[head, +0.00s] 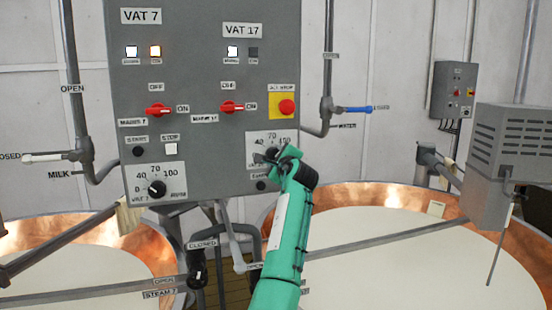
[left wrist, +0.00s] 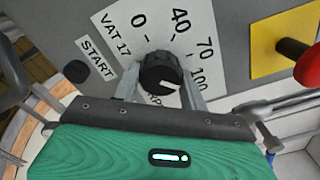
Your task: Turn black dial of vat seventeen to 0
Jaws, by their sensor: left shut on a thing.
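The vat 17 black dial (head: 271,154) is at the lower right of the grey control panel (head: 205,70), partly hidden by my left gripper (head: 284,155). In the left wrist view the dial (left wrist: 160,72) sits between the two fingers of my left gripper (left wrist: 159,86), which is shut on it. The dial's white mark points right, toward the 100 end of the scale; the 0 is at its upper left. The scale plate (left wrist: 184,28) reads 0, 40, 70, 100. My right gripper is not in view.
The vat 7 dial (head: 157,188) is at the panel's lower left. A red stop button (head: 286,106) on a yellow plate is above the vat 17 dial. Red switches (head: 231,107) are mid-panel. Copper vats (head: 400,198) and pipes (head: 330,110) surround the panel.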

